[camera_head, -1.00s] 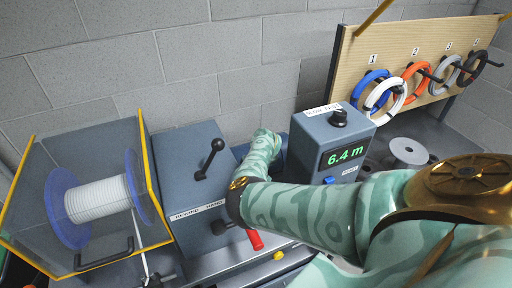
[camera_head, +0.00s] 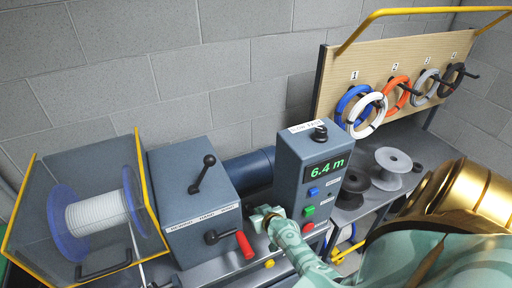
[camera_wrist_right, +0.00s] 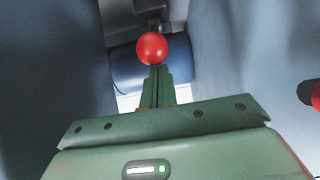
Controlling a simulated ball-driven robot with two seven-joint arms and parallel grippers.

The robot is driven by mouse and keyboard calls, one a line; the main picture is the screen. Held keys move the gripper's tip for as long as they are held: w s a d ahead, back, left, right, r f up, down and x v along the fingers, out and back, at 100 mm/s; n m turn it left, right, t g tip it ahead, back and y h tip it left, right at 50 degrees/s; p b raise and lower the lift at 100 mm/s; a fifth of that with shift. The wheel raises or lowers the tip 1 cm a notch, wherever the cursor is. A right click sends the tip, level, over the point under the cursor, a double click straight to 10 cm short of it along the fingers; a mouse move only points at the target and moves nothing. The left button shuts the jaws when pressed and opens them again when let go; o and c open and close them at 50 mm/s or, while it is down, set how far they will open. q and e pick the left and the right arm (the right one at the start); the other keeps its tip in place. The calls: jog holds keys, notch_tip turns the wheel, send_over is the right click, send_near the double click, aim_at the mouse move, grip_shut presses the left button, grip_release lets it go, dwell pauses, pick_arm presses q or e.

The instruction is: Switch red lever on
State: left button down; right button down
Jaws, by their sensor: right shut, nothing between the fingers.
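A red-gripped lever (camera_head: 244,244) on a dark arm sticks out from the front of the grey-blue box (camera_head: 190,225). My right gripper (camera_head: 262,214) is to its right, between that box and the control box with the display, apart from the red grip. In the right wrist view my right gripper (camera_wrist_right: 154,75) is shut and empty. A red ball knob (camera_wrist_right: 153,48) shows just beyond its fingertips; I cannot tell whether they touch. The gripper or arm seems to hide this knob in the head view. My left gripper is out of view.
The control box (camera_head: 300,165) reads 6.4 m and has blue, green and red buttons. A black-knobbed lever (camera_head: 202,174) stands on the box. A caged white spool (camera_head: 95,214) is at left. Wire coils (camera_head: 360,110) hang on the right board. Grey spools (camera_head: 393,165) stand below.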

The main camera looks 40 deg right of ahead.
jog(key=shift+s+f+t, duration=0.3)
jog(key=shift+s+f, duration=0.05)
jog(key=shift+f, duration=0.15)
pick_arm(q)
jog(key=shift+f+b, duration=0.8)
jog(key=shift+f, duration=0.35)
pick_arm(e)
jog(key=shift+s+a+f, duration=0.25)
jog(key=shift+s+f, duration=0.15)
jog(key=shift+s, duration=0.05)
